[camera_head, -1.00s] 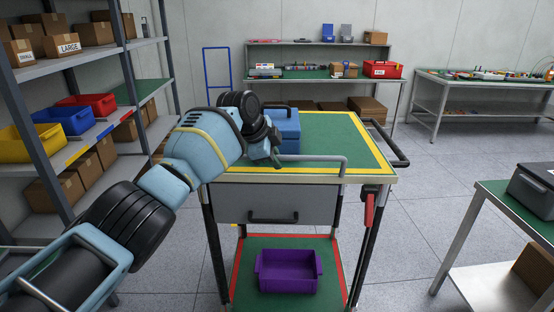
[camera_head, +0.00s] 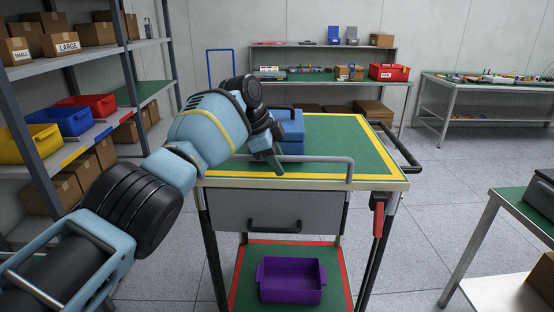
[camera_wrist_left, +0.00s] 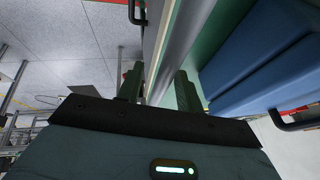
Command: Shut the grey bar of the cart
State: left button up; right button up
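The cart (camera_head: 330,140) has a green top with a yellow border. Its grey bar (camera_head: 325,159) stands along the near edge of the top, with its right end bent down to the edge. My left gripper (camera_head: 274,163) is at the bar's left part, fingers pointing down, and hides that end. In the left wrist view the two fingers (camera_wrist_left: 159,90) are apart, and the grey bar (camera_wrist_left: 180,45) runs between them. I cannot tell whether they touch it. My right gripper is out of view.
A blue box (camera_head: 289,130) stands on the cart top just behind my left gripper. A grey drawer (camera_head: 320,210) is below the top, and a purple bin (camera_head: 291,282) sits on the lower shelf. A shelf rack (camera_head: 150,85) stands left, a table (camera_head: 485,225) right.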

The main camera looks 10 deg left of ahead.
pick_arm(q)
jog(key=v, duration=0.8)
jog(key=shift+p, duration=0.4)
